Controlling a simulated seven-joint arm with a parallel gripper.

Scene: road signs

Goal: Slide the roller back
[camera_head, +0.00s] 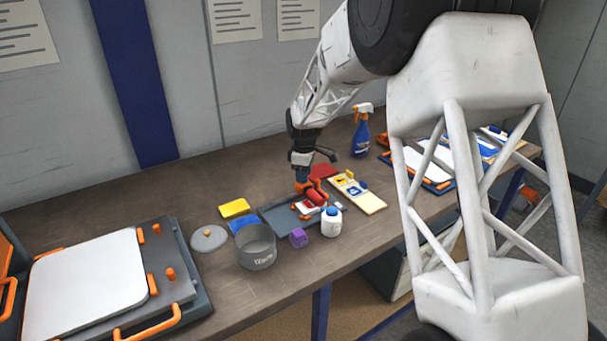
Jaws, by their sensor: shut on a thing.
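A small roller (315,197) with a red part lies at the right part of a dark grey tray (278,219) on the workbench. My gripper (307,190) reaches down from above and is shut on the roller. The fingers and the roller overlap in this view, so the exact grip is partly hidden. A white piece and orange parts show beside the roller, too small to make out clearly.

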